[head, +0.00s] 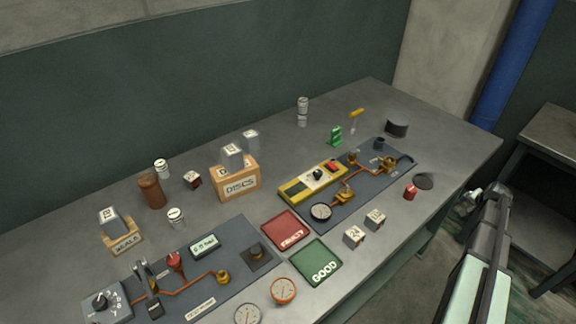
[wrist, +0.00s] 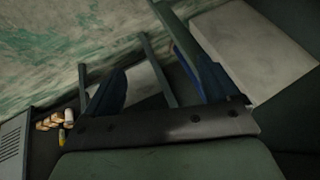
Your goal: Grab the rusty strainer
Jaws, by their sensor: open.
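A rust-brown upright cylinder (head: 151,190) stands on the left part of the grey workbench (head: 365,259) in the head view, behind the left panel. Its colour fits the rusty strainer, but no label on it is readable. My gripper (head: 477,193) is at the right, off the bench's right edge and far from the brown cylinder. In the wrist view my gripper (wrist: 155,85) has its two fingers apart with nothing between them. The brown cylinder does not show in the wrist view.
The left panel (head: 196,290) carries pipework. The red FAULTY tray (head: 287,230) and green GOOD tray (head: 316,262) lie mid-bench. A right panel (head: 375,177) holds more fittings.

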